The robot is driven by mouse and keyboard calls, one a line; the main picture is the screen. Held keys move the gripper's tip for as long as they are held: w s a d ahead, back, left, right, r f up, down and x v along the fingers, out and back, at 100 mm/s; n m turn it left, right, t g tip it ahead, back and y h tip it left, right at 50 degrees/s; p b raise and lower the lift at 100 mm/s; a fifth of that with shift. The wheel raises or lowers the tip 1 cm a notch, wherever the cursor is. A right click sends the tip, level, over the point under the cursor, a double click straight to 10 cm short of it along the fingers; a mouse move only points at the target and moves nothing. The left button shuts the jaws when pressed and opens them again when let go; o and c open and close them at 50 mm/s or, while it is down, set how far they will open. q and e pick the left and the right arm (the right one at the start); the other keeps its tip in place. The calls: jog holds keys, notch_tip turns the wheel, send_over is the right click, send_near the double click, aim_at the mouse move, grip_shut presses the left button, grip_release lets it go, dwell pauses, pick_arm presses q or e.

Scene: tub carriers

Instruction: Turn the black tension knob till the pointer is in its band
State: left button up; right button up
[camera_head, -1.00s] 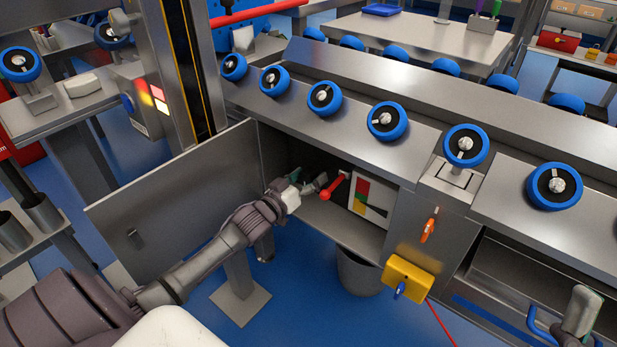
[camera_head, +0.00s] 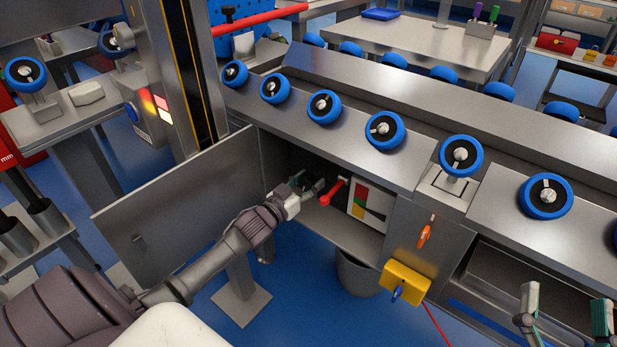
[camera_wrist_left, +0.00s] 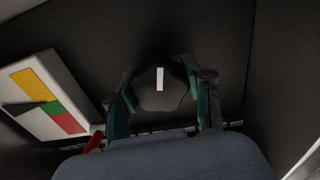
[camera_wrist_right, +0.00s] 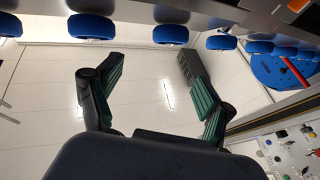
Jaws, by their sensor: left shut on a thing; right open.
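The black tension knob (camera_wrist_left: 160,88), lobed with a white mark pointing up in the left wrist view, sits on the dark back wall inside the open cabinet. My left gripper (camera_wrist_left: 162,98) is shut on it, one finger on each side; it reaches into the cabinet in the head view (camera_head: 312,184). The gauge plate (camera_wrist_left: 73,85) beside the knob carries yellow, green and red bands. Its black pointer (camera_wrist_left: 22,108) lies near the yellow-green border; the tip's exact place is hard to tell. My right gripper (camera_head: 565,312) is open and empty, away at the lower right.
A red lever (camera_head: 332,192) stands close beside my left gripper. The cabinet door (camera_head: 175,205) hangs open to the left. A yellow box (camera_head: 406,281) and an orange handle (camera_head: 425,232) are on the front at the right. Blue handwheels (camera_head: 384,131) line the bench above.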

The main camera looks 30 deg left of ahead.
pick_arm(q)
jog(key=m+p, duration=0.1)
jog(key=m, duration=0.2)
jog(key=shift+r+p, duration=0.15)
jog(key=shift+p, duration=0.15)
jog(key=m+p, duration=0.1)
jog(key=m, duration=0.4)
jog(key=shift+p, duration=0.3)
jog(key=m, duration=0.3)
jog(key=shift+d, duration=0.1)
jog(key=shift+f+m, duration=0.2)
jog(key=shift+m, duration=1.6)
pick_arm(e)
jog(key=s+d+f+g+h, duration=0.1)
jog(key=f+g, duration=0.4)
jog(key=f, duration=0.2)
jog(key=s+d+f+g+h, duration=0.2)
jog(key=f+g, duration=0.3)
jog(key=f, duration=0.3)
jog(key=shift+h, duration=0.3)
jog(key=shift+w, duration=0.1)
pick_arm(q)
jog(key=o, duration=1.2)
jog(key=shift+c, duration=0.2)
